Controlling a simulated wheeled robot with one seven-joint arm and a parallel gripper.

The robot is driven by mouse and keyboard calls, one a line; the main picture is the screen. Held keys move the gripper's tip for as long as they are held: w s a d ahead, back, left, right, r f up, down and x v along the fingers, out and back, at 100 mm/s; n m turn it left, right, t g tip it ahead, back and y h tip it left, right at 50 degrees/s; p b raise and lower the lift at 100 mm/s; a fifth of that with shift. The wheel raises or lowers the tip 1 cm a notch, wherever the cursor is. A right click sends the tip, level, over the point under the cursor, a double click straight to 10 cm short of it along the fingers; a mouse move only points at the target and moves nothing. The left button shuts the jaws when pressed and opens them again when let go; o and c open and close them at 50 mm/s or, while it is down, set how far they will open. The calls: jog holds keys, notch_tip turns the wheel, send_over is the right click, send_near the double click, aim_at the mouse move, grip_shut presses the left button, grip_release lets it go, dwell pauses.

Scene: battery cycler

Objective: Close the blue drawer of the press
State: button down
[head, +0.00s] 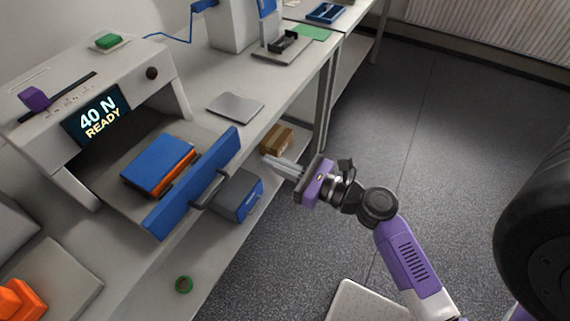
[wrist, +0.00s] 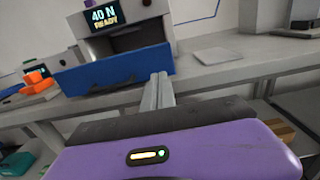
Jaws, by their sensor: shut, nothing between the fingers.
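The press (head: 150,75) is a pale grey housing with a screen reading "40 N READY". Its drawer with the blue front panel (head: 190,185) is pulled out, and a blue and orange block (head: 158,163) lies on the drawer's tray. A dark handle shows on the outer face of the blue front. My gripper (head: 268,162) is shut and empty, to the right of the blue front and apart from it in the head view. In the wrist view the blue drawer front (wrist: 115,70) is ahead and left of the shut fingertips (wrist: 160,78), with the press opening (wrist: 125,38) behind it.
A grey box with a blue face (head: 240,195) and a brown box (head: 277,138) are on the lower shelf. A flat grey plate (head: 235,106) lies on the bench. Orange parts (head: 22,298) are at lower left.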

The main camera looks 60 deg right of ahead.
aim_at(187, 130)
jog(key=w+p, duration=0.1)
jog(key=w, duration=0.7)
jog(key=shift+w, duration=0.25)
jog(key=shift+w+r+p, duration=0.1)
jog(key=shift+w+p, duration=0.25)
jog(key=shift+w, duration=0.15)
jog(key=w+p, duration=0.1)
jog(key=w, duration=1.5)
jog(key=shift+w, duration=0.8)
jog(key=shift+a+r, duration=0.1)
